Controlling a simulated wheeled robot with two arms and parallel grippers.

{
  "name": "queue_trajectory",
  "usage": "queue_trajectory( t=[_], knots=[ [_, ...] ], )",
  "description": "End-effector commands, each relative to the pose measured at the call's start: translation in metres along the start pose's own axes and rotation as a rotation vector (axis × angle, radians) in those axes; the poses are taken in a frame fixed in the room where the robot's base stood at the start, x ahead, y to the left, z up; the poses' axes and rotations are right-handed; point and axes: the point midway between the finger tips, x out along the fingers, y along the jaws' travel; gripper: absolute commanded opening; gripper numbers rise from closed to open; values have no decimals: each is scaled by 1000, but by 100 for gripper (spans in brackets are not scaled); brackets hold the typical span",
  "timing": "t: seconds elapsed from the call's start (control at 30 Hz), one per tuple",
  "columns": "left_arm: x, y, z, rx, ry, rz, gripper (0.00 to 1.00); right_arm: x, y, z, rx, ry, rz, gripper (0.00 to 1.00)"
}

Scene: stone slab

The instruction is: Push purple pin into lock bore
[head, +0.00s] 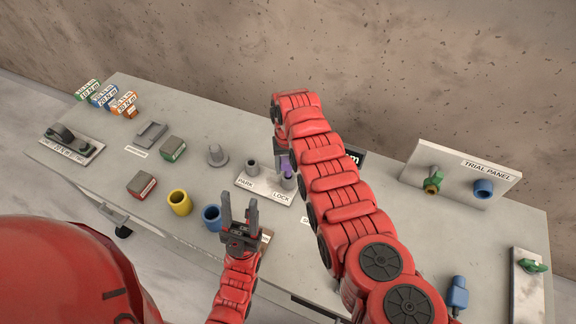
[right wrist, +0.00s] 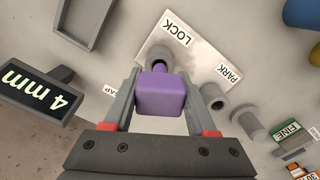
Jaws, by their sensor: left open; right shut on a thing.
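The purple pin (head: 286,165) is held by its block-shaped head (right wrist: 161,97) between the fingers of my right gripper (right wrist: 161,84). The grey lock bore (head: 288,183) stands on a white plate by the LOCK label; its open mouth (right wrist: 160,55) shows just beyond the pin head in the right wrist view. My left gripper (head: 238,206) is open and empty, in front of the plate.
A blue ring (head: 211,218) and a yellow ring (head: 180,202) stand left of my left gripper. A 4 mm display (right wrist: 40,92) stands near my right arm. The trial panel (head: 458,172) is at right. A grey peg (head: 217,155) stands left of the plate.

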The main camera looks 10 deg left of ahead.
Motion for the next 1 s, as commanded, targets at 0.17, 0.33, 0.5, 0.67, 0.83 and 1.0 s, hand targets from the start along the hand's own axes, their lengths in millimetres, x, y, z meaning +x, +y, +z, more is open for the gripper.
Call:
queue_trajectory(
  t=[0.17, 0.33, 0.5, 0.67, 0.83, 1.0],
  knots=[
    [-5, 0, 1, 0, 0, 0, 50, 5, 0, 0, 0, 1, 0, 0],
    [-9, 0, 1, 0, 0, 0, 50, 10, 0, 0, 0, 1, 0, 0],
    [-12, 1, 2, 0, 0, 0, 50, 14, 0, 0, 0, 1, 0, 0],
    [-16, 1, 3, 0, 0, 0, 50, 18, 0, 0, 0, 1, 0, 0],
    [-20, 1, 3, 0, 0, 0, 50, 22, 0, 0, 0, 1, 0, 0],
    [-20, 1, 3, 0, 0, 0, 50, 22, 0, 0, 1, 1, 0, 75]
  ],
)
